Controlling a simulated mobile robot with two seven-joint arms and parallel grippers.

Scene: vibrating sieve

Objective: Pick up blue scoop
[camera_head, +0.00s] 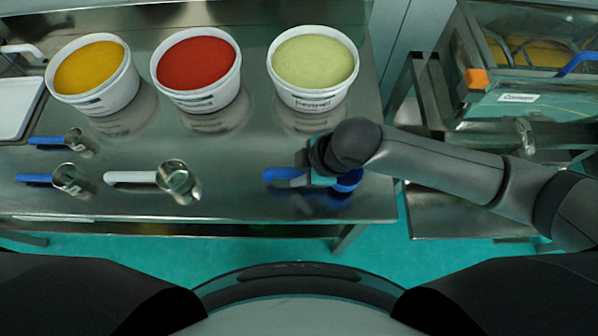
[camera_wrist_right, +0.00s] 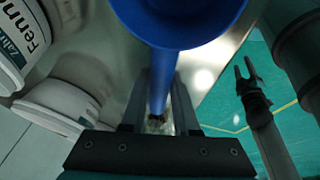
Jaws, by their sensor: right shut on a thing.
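The blue scoop (camera_head: 284,174) is at the right front of the steel table, partly hidden under my right gripper (camera_head: 318,176). Its handle sticks out to the left and its bowl shows to the right. In the right wrist view the scoop (camera_wrist_right: 180,25) fills the top middle, with its handle running down between the two fingers of my right gripper (camera_wrist_right: 160,105). The gripper is shut on the handle. I cannot tell whether the scoop still touches the table. My left gripper is not in view.
Tubs of yellow (camera_head: 90,68), red (camera_head: 195,63) and pale green powder (camera_head: 315,60) stand along the back. A white-handled scoop (camera_head: 175,178) and two blue-handled metal scoops (camera_head: 68,180) lie to the left. A machine (camera_head: 530,95) stands at the right.

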